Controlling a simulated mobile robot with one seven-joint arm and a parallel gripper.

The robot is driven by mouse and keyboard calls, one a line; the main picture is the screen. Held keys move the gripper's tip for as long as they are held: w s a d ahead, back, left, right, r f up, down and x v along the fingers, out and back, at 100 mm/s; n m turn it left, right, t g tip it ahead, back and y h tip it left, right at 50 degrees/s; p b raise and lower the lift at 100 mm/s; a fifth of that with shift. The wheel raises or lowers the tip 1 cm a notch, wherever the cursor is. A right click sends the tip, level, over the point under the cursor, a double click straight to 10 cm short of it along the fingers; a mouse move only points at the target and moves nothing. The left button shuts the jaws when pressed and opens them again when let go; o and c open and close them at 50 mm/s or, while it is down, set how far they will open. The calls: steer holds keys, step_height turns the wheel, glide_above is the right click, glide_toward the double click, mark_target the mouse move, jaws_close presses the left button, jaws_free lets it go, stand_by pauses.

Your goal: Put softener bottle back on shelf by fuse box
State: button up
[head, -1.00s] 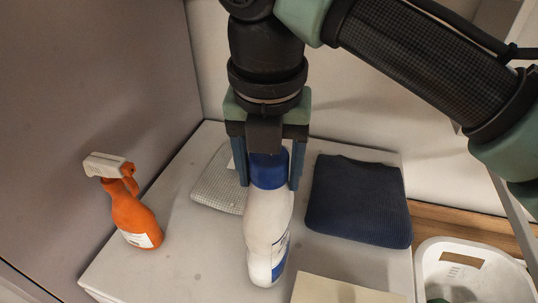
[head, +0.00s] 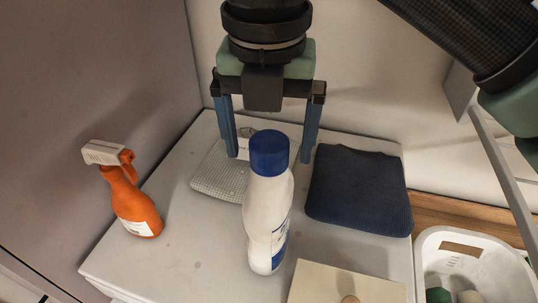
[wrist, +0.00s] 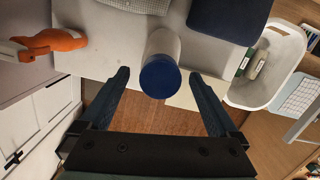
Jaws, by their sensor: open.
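The softener bottle (head: 266,215) is white with a blue cap and a blue-marked label. It stands upright on the white top surface (head: 190,255), near its front middle. In the wrist view the bottle's blue cap (wrist: 160,77) shows between and beyond the fingertips. My gripper (head: 270,158) is open and empty, its two blue fingers apart. In the head view it is behind and above the bottle, clear of it. The wrist view shows the open gripper (wrist: 160,75) with nothing held. No shelf or fuse box can be made out.
An orange spray bottle (head: 133,207) stands at the left. A dark blue folded cloth (head: 358,190) and a light grey cloth (head: 215,178) lie at the back. A beige box or board (head: 340,288) is at the front. A white basket (head: 465,250) is at the right.

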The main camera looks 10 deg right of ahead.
steer(key=r, duration=0.6)
steer(key=s+r, duration=0.1)
steer(key=r, duration=0.1)
steer(key=shift+a+r, duration=0.1)
steer(key=shift+r, duration=0.3)
steer(key=shift+w+a+f, duration=0.1)
steer(key=shift+w+a, duration=0.05)
steer(key=shift+a, duration=0.2)
steer(key=w+a+r+m+t+y, duration=0.3)
steer(key=a+r+t+y, duration=0.1)
steer(key=a, duration=0.5)
steer(key=w+a+r+m+t+y, duration=0.3)
steer(key=w+a+t+y, duration=0.15)
steer(key=a, duration=0.55)
steer(key=s+d+r+m+t+y, duration=0.1)
steer(key=s+d+r+m+t, duration=0.1)
steer(key=r+m+t, duration=0.3)
steer(key=s+d+r+m+t+y, duration=0.1)
steer(key=d+r+m+t, duration=0.3)
steer(key=m, duration=0.5)
steer(key=shift+s+r+t+y, duration=0.35)
steer(key=shift+s+r+t, duration=0.55)
steer(key=shift+r+t, duration=0.05)
steer(key=shift+o, duration=0.3)
steer(key=s+d+m+t+h, duration=0.6)
steer(key=d+m+h, duration=0.4)
steer(key=m, duration=0.3)
steer(key=shift+s+d+f+m+t+h, duration=0.2)
steer(key=shift+s+d+m+t+h, duration=0.15)
steer(key=shift+h, duration=0.35)
